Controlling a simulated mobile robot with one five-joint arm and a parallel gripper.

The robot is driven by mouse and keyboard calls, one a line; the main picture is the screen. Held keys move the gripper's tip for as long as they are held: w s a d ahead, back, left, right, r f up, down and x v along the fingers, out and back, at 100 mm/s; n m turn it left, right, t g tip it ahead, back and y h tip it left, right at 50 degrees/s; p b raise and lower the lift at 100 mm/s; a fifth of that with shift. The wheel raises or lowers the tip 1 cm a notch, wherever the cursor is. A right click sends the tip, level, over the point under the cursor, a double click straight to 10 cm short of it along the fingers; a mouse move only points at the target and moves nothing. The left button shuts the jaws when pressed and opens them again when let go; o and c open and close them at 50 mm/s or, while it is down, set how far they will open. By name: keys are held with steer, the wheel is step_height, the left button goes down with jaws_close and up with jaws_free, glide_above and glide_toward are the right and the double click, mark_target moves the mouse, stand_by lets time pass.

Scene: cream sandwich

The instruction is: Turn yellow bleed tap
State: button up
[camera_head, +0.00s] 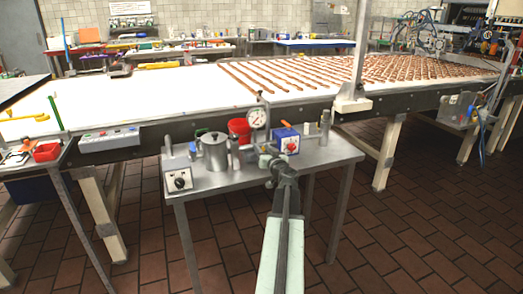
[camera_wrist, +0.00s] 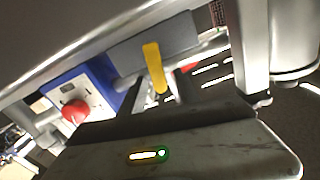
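The yellow tap lever (camera_wrist: 153,67) stands out in the middle of the wrist view, in front of grey metal parts. In the head view it is too small and crowded to pick out with certainty. My gripper (camera_head: 277,166) is at the front edge of the small steel table, just below the pressure gauge (camera_head: 257,117) and the blue box (camera_head: 287,140). In the wrist view a dark metal body with a small yellow-green light fills the bottom, below the lever.
The blue box's red knob (camera_wrist: 75,111) is left of the lever in the wrist view. The steel table (camera_head: 222,177) also carries a metal pot (camera_head: 214,152), a red cup (camera_head: 239,131) and a dial box (camera_head: 178,172). A long conveyor (camera_head: 190,92) runs behind. Tiled floor in front is free.

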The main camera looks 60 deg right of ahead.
jaws_close()
steer(key=shift+s+d+m, duration=0.2)
steer(key=shift+m, duration=0.6)
jaws_free()
steer(key=v, duration=0.8)
steer(key=shift+w+f, duration=0.1)
